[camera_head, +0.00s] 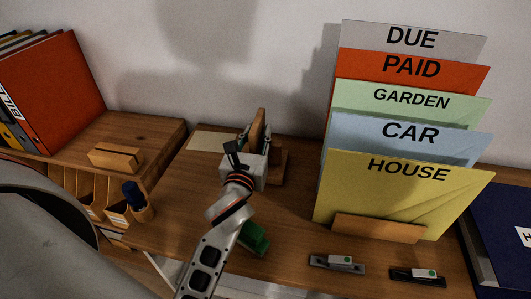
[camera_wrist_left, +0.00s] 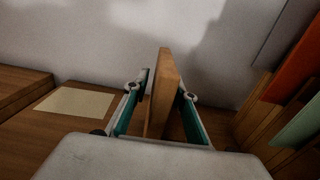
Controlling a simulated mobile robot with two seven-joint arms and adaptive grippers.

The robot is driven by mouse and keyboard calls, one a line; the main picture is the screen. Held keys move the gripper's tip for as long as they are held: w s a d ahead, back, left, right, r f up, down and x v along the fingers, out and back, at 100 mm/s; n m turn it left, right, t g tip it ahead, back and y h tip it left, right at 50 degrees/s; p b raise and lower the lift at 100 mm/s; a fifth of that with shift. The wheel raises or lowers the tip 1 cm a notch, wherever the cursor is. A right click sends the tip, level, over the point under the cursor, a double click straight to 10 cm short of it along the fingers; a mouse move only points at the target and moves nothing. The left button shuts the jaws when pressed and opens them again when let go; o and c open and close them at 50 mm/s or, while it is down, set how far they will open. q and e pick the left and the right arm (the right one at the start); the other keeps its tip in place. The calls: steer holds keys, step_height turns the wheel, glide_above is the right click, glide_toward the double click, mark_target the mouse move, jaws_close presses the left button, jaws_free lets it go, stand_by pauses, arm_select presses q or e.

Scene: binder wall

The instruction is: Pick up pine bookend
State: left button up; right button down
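The pine bookend (camera_head: 259,125) stands upright on the wooden desktop near the back wall. Its base shows to the right of my gripper in the head view. My left gripper (camera_head: 248,149) reaches it from the front. In the left wrist view the bookend's upright panel (camera_wrist_left: 163,92) stands between the two teal-padded fingers of my left gripper (camera_wrist_left: 162,112). The fingers are open, one on each side of the panel. A gap shows on the left side; the right finger looks close, and contact cannot be told. The panel's lower part is partly hidden. My right gripper is not in view.
Labelled folders (camera_head: 405,190) in a wooden rack stand close to the right. A green object (camera_head: 254,238) lies beside my arm. Two small dark devices (camera_head: 337,264) lie at the front. A tan sheet (camera_head: 206,142) lies left of the bookend. A raised shelf with a red binder (camera_head: 52,92) is farther left.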

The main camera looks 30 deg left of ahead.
arm_select(q)
jaws_close()
steer(key=shift+r, duration=0.1)
